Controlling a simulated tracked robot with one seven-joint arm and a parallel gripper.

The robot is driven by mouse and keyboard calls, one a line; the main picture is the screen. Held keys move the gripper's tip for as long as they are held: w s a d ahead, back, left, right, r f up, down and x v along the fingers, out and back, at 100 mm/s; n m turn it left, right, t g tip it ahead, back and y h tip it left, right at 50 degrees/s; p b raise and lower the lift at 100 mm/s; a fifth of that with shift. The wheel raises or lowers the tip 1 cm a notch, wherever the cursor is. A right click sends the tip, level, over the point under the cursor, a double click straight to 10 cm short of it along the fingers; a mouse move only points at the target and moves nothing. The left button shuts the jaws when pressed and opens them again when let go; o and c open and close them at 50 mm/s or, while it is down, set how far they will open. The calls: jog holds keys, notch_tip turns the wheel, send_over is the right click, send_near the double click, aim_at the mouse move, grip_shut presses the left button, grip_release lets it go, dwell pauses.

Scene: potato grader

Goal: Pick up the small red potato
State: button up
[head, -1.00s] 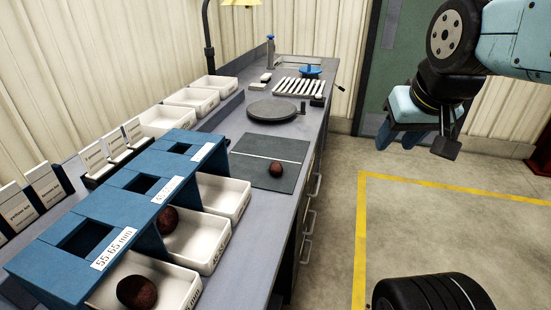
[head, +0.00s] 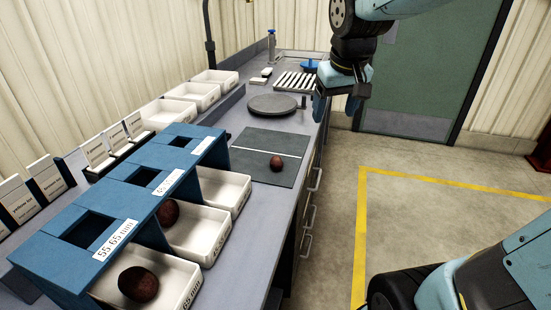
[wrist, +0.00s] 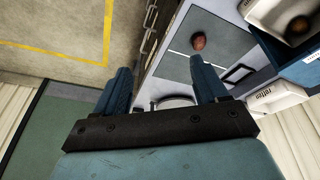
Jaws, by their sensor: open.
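A small reddish-brown potato (head: 276,164) lies on the dark grey mat (head: 262,139) near the right edge of the bench. It also shows in the wrist view (wrist: 198,41), ahead of the fingers and right of the gap between them. My gripper (head: 336,106) is open and empty, at the bench's right edge beyond the potato and well apart from it. Its two blue fingers (wrist: 162,88) show in the wrist view with nothing between them. Two other dark red potatoes lie in white trays, one in the front tray (head: 138,284) and one in the tray behind it (head: 168,212).
A blue grading frame (head: 150,180) with square holes stands over the white trays at the left. Behind the mat are a round grey turntable (head: 272,105) and a white slatted rack (head: 297,81). Drawer handles (head: 316,180) jut from the bench's right side.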

aim_at(276, 158)
jog(key=w+a+f+n+g, duration=0.2)
jog(key=w+a+f+n, duration=0.1)
jog(key=w+a+f, duration=0.65)
jog(key=w+f, duration=0.1)
jog(key=f, duration=0.3)
jog(key=w+a+f, duration=0.1)
jog(key=f, duration=0.3)
jog(key=w+a+f, duration=0.1)
jog(key=f, duration=0.3)
jog(key=shift+w+a+f, duration=0.1)
jog(key=shift+w+f, duration=0.1)
jog(key=shift+f, duration=0.2)
jog(key=c, duration=1.1)
jog(key=shift+r, duration=0.15)
